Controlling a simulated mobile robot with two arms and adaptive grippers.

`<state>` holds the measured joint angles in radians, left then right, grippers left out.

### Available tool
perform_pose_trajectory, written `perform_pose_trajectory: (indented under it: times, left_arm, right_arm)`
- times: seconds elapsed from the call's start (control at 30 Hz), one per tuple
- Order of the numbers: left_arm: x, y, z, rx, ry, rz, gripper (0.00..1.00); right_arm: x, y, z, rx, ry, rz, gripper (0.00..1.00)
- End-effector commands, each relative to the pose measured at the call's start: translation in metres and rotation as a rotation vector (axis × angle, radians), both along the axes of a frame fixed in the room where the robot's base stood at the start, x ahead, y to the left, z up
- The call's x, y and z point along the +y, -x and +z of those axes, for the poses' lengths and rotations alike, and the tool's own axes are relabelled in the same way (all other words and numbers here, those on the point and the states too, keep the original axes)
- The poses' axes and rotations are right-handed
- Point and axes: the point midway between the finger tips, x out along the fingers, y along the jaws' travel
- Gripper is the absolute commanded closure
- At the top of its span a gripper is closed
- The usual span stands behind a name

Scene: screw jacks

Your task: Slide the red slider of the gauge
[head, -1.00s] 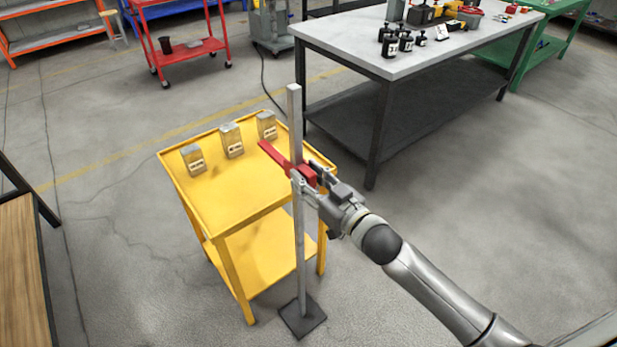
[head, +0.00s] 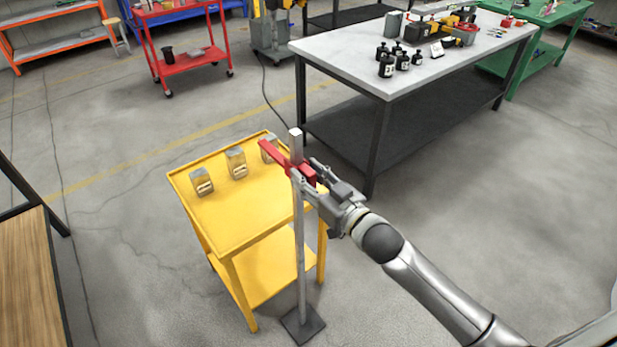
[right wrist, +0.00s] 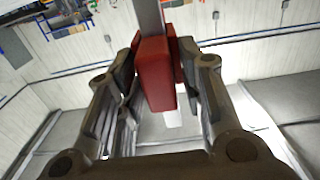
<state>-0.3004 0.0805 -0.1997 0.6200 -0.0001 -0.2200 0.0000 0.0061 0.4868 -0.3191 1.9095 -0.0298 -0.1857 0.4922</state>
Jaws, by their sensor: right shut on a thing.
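The gauge is a tall grey upright post (head: 301,235) on a dark square base plate (head: 303,325) on the floor. Its red slider (head: 276,152) sits around the post, a short way below the top, with a red arm reaching left over the yellow cart. My right gripper (head: 306,173) is shut on the slider from the right side. In the right wrist view the red slider block (right wrist: 158,82) lies between the two fingers of my gripper (right wrist: 160,90), with the post (right wrist: 149,18) behind it. My left gripper is not in view.
A yellow cart (head: 237,227) with several small metal blocks stands close beside the post on the left. A grey-topped workbench (head: 345,52) with black weights stands behind right. A wooden surface (head: 25,275) lies at the left edge. Floor on the right is clear.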

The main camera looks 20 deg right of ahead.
Motion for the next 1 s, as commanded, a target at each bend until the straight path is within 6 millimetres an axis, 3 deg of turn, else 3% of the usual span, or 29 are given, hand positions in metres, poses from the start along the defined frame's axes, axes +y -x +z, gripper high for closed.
perform_pose_trajectory:
  times: [0.03, 0.3, 0.87, 0.9, 1.0]
  left_arm:
    - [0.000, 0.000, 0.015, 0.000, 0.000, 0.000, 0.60]
    - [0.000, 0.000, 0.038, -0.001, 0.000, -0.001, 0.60]
    - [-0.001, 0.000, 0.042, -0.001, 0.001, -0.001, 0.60]
    - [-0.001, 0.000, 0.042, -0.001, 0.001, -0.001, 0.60]
    - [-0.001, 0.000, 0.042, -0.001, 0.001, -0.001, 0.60]
  right_arm:
    - [0.000, -0.001, 0.019, -0.007, -0.002, 0.000, 1.00]
    - [0.000, -0.001, 0.044, -0.007, -0.001, 0.000, 1.00]
    - [0.000, -0.001, 0.050, -0.010, -0.002, 0.001, 1.00]
    - [0.000, -0.001, 0.050, -0.010, -0.002, 0.001, 0.60]
    - [0.000, -0.001, 0.049, -0.008, -0.001, 0.001, 0.57]
